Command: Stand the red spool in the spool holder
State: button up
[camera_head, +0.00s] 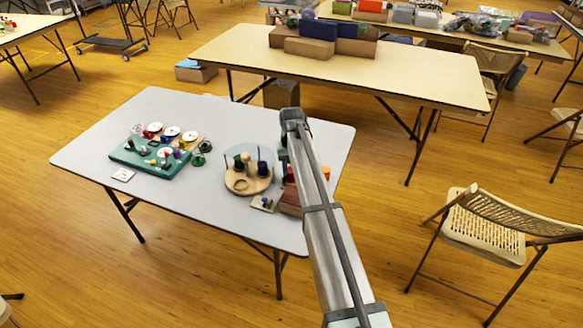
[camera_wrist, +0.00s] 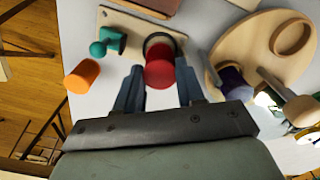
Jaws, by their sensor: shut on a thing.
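The red spool (camera_wrist: 159,72) is between the two fingers of my gripper (camera_wrist: 160,82) in the wrist view, and the gripper is shut on it. Its round red end shows; a dark ring shows just behind it, and I cannot tell whether it touches anything below. The round wooden spool holder (camera_wrist: 240,48) is to the right of the red spool, with an empty round recess and a purple spool (camera_wrist: 233,80) on it. In the head view the holder (camera_head: 246,187) is left of my arm, bearing dark spools. My fingertips are hidden there by the arm.
An orange cylinder (camera_wrist: 82,75) and a wooden board (camera_wrist: 126,24) with a teal piece (camera_wrist: 110,42) are left of the spool in the wrist view. A green tray (camera_head: 125,157) of craft pieces is at the table's left.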

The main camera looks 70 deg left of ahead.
jog(key=shift+f, duration=0.9)
jog(key=o, duration=0.9)
jog(key=shift+r, duration=0.1)
jog(key=shift+r, duration=3.6)
jog(key=shift+o, duration=0.6)
